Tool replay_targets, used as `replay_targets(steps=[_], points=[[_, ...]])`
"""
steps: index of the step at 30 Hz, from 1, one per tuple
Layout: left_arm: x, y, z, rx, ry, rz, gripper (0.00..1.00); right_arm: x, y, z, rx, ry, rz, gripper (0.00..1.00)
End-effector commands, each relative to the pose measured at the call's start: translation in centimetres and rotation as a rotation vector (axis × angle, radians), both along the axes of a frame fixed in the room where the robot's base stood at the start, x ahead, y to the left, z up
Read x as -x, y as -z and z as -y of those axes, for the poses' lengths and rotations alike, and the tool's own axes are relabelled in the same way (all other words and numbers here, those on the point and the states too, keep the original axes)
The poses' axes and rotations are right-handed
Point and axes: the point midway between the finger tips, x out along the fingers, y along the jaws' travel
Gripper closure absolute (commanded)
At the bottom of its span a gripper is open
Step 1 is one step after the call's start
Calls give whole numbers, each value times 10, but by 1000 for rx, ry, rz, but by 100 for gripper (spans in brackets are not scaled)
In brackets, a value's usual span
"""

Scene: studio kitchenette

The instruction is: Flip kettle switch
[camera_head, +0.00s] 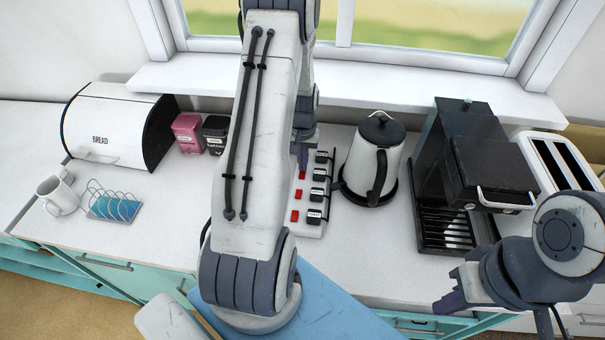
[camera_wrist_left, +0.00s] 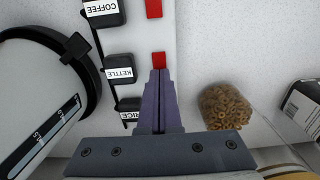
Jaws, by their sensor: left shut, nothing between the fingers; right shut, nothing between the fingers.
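A white switch panel (camera_head: 309,228) lies on the counter left of the kettle, with red switches and labelled black plugs. In the left wrist view, the KETTLE plug (camera_wrist_left: 119,72) sits between COFFEE and RICE. Beside it is a red switch (camera_wrist_left: 159,60). My left gripper (camera_wrist_left: 158,72) is shut and empty, its tips at that switch's edge; I cannot tell whether they touch it. In the head view my left gripper (camera_head: 303,160) is over the panel's far end, partly hidden by my arm. The white kettle (camera_head: 361,165) stands upright on its black base. My right gripper (camera_head: 446,303) is shut and empty at the right front.
A bread bin (camera_head: 105,125), pink canister (camera_head: 187,132), black canister (camera_head: 215,133), toast rack (camera_head: 112,205) and mug (camera_head: 58,195) are left. A jar of rings (camera_wrist_left: 226,107) is near my left gripper.

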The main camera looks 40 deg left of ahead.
Motion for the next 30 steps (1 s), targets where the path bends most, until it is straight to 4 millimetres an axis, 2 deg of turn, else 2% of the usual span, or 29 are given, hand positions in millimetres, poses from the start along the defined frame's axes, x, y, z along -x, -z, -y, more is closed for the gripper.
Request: replay_targets(steps=[18, 30], points=[[0, 7, 0, 1, 0, -1, 100, 0, 4, 0, 0, 0, 0, 100], [0, -22, 0, 1, 0, -1, 100, 0, -19, 0, 0, 0, 0, 100]])
